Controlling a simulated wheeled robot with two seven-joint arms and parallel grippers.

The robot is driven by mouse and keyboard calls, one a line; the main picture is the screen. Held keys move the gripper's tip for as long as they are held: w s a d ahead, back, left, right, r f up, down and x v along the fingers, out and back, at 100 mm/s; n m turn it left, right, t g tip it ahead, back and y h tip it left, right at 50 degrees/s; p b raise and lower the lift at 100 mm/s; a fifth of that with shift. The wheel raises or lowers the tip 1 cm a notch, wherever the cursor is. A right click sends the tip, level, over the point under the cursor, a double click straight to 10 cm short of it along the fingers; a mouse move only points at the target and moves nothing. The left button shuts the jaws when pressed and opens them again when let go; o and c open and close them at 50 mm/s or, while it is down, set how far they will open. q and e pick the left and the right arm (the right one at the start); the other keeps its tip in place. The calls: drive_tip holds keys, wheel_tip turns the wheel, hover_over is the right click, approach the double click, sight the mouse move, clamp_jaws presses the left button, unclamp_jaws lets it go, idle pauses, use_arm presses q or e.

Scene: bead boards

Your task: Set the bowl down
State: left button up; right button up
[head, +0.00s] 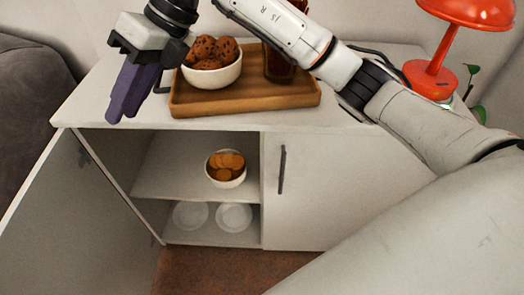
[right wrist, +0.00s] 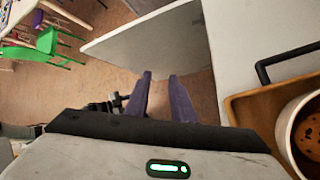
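A white bowl of chocolate-chip cookies (head: 213,77) rests on a wooden tray (head: 245,104) on the cabinet top; its edge also shows in the right wrist view (right wrist: 284,130). A smaller white bowl of round orange-brown snacks (head: 226,180) stands upright on the middle shelf inside the open cabinet, with nothing touching it from above. My right gripper (head: 128,108), with purple fingers, is left of the tray, near the cabinet's front left. In the right wrist view its fingers (right wrist: 160,90) are apart with nothing between them. My left gripper is not clearly in view.
The left cabinet door (head: 85,215) stands open; the right door (head: 335,190) is shut. White plates (head: 190,215) lie on the lower shelf. A glass of dark drink (head: 280,65) stands on the tray. A red lamp (head: 430,82) is at right. A green chair (right wrist: 48,42) is farther off.

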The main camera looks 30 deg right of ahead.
drive_tip(key=s+a+r+m+y, duration=0.2)
drive_tip(key=s+a+m+y, duration=0.45)
drive_tip(key=a+y, duration=0.4)
drive_tip(key=w+d+f+m+t+h, duration=0.1)
drive_tip(key=w+d+f+m+t, duration=0.1)
drive_tip(key=d+f+m+t, duration=0.45)
drive_tip(key=w+d+f+m+t+h, duration=0.1)
drive_tip(key=w+d+m+t+h, duration=0.2)
drive_tip(key=m+t, duration=0.75)
drive_tip(key=s+d+f+m+g+h, duration=0.1)
drive_tip(key=d+f+m+h, duration=0.35)
drive_tip(key=f, duration=0.25)
drive_tip(key=s+d+f+m+h, duration=0.1)
drive_tip(key=d+f+m+h, duration=0.25)
drive_tip(key=f+m, duration=0.3)
drive_tip(key=s+d+f+m+g+h, duration=0.2)
drive_tip(key=s+f+m+g, duration=0.1)
drive_tip(key=s+f, duration=0.6)
drive_tip(key=s+d+f+m+g+h, duration=0.1)
drive_tip(key=s+d+f+m+g, duration=0.2)
drive_tip(key=s+f, duration=0.6)
wheel_tip(320, 180, down, 3)
drive_tip(key=shift+s+d+r+g+h, duration=0.2)
drive_tip(key=shift+d+g+h, duration=0.15)
drive_tip(key=shift+g, duration=0.85)
